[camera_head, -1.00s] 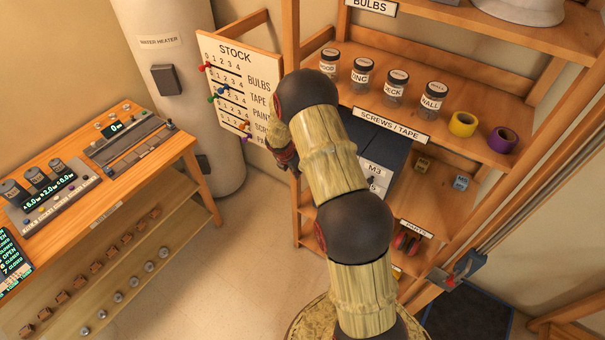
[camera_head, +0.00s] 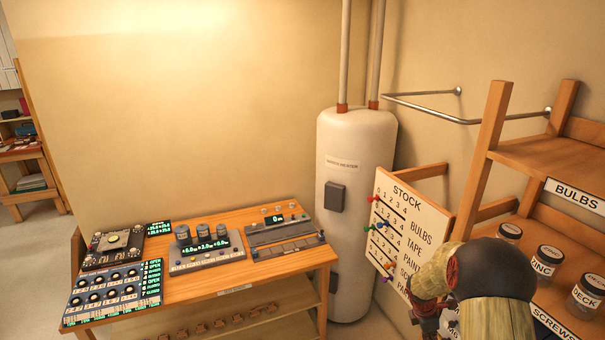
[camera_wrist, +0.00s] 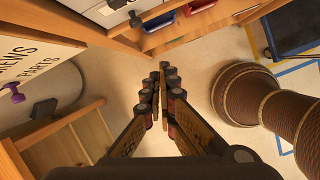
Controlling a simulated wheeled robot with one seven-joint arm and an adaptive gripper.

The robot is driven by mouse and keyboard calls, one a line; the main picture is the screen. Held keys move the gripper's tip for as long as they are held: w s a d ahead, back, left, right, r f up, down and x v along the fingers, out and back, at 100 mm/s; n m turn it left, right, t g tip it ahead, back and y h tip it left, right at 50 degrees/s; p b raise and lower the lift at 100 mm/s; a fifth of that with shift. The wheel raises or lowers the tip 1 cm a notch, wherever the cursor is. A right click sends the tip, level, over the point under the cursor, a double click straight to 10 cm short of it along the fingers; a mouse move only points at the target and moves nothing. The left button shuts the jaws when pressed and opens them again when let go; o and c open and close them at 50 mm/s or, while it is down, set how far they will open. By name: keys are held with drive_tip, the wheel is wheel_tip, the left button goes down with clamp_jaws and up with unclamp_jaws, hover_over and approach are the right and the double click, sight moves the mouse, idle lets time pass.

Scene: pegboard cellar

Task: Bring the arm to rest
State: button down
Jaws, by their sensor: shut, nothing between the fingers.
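My arm shows at the lower right of the head view, with a dark round joint and pale bamboo-like links. My gripper (camera_head: 428,312) is partly visible there, just in front of the lower part of the stock board (camera_head: 403,215); the arm hides some of it. In the wrist view my gripper (camera_wrist: 164,90) points down over the floor. Its two fingers are together and hold nothing. The board also shows at the left edge of the wrist view (camera_wrist: 30,52), beside the gripper and apart from it.
A wooden shelf (camera_head: 525,158) with labelled jars (camera_head: 545,262) stands close on the right. A white water heater (camera_head: 352,220) is behind the board. A bench (camera_head: 240,272) with control panels stands left. A blue cart (camera_wrist: 292,25) and clear floor (camera_wrist: 215,60) show in the wrist view.

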drive_tip(key=s+a+r+m+t+y+b, duration=0.1)
drive_tip(key=s+a+r+m+b, duration=0.4)
drive_tip(key=s+a, duration=0.3)
drive_tip(key=s+a+r+m+t+y+b, duration=0.1)
drive_tip(key=s+a+r+m+b, duration=0.5)
drive_tip(key=s, duration=0.6)
drive_tip(key=s+a+r+m+t+y+b, duration=0.1)
drive_tip(key=s+a+r+m+t+b, duration=0.2)
drive_tip(key=s+a, duration=0.7)
wheel_tip(320, 180, up, 5)
drive_tip(key=s+m+b, duration=0.1)
drive_tip(key=m+b, duration=0.1)
drive_tip(key=m, duration=0.1)
drive_tip(key=shift+f+m+y, duration=0.2)
drive_tip(key=shift+m+y, duration=0.2)
